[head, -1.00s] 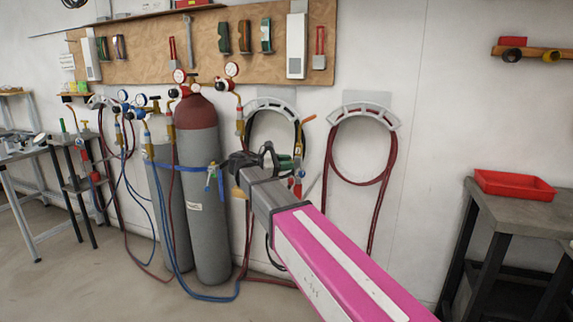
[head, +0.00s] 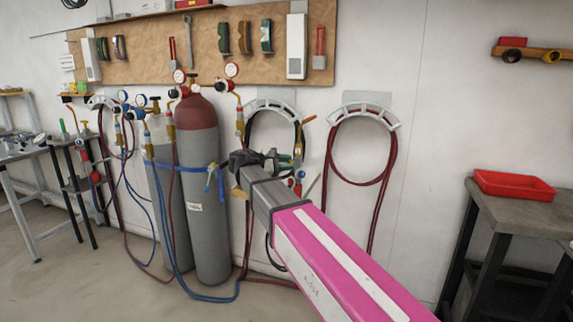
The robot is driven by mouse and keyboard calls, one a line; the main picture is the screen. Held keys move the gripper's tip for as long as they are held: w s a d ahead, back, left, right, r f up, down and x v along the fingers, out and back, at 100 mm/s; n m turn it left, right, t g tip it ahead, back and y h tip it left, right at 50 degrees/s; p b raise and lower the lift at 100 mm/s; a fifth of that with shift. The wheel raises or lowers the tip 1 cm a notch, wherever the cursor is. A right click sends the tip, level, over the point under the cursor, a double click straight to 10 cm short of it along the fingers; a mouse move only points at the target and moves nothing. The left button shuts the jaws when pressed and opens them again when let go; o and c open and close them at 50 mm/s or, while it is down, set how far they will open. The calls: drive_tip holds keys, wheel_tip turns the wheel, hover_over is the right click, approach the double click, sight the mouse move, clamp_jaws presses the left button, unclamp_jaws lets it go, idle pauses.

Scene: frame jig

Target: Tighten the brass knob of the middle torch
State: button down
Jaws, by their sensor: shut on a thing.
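My gripper (head: 258,160) is in front of the wall by the black hose coil, right of the tall gas cylinders. Its dark jaws are shut on a small part among the torches, taken as the middle torch's brass knob, which the jaws hide. A torch with brass parts (head: 298,145) stands upright just right of the jaws, with red and blue knobs (head: 299,184) below it. Another brass-coloured fitting (head: 239,118) shows upright just left of the jaws. The middle torch itself is largely hidden behind my gripper.
A maroon-topped grey cylinder (head: 207,215) with a blue strap (head: 190,169) stands close left. A red hose coil (head: 388,165) hangs on a rack at right. A red tray (head: 513,185) sits on a grey bench (head: 520,213). Open floor lies in the foreground left.

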drive_tip(key=c, duration=0.9)
unclamp_jaws()
drive_tip(key=shift+c, duration=0.2)
drive_tip(key=v, duration=1.1)
drive_tip(key=shift+d+f, duration=0.1)
